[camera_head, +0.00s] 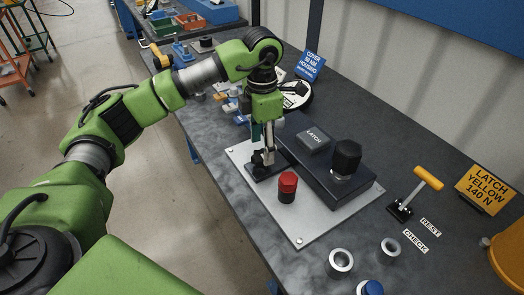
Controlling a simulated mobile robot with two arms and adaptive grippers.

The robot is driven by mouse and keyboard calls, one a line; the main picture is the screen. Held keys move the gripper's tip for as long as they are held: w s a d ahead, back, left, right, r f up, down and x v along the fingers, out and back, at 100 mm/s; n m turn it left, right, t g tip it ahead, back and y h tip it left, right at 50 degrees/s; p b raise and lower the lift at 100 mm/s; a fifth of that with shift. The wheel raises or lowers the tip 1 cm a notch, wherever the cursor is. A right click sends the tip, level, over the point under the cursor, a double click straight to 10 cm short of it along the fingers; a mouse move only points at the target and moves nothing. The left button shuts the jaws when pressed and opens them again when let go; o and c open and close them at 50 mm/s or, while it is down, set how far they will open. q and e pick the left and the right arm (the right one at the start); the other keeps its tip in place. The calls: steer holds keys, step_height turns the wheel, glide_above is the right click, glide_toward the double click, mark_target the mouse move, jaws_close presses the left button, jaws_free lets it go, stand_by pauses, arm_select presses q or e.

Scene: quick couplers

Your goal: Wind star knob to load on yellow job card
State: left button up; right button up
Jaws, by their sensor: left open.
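The yellow job card (484,189) stands at the right and reads "LATCH YELLOW 140 N". A grey plate (308,229) lies on the dark bench. On it sits a dark housing (323,175) with a block marked "LATCH" (314,139) and a tall black knob-like cylinder (346,158). A red-capped cylinder (287,187) stands at the plate's front. My left gripper (265,155) points down over a small black fitting (268,170) at the plate's left; it is open. I cannot tell whether it touches the fitting, or which part is the star knob. My right gripper is out of view.
A yellow T-handle (428,178) stands right of the plate, near "REST" and "CHECK" labels (415,241). Metal rings (341,260) and a blue-capped part (371,288) are in front. A blue card (310,65) and a round dial (296,96) stand behind.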

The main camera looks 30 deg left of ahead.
mark_target(262, 155)
arm_select(q)
step_height(262, 155, up, 9)
stand_by(0.3)
stand_by(0.5)
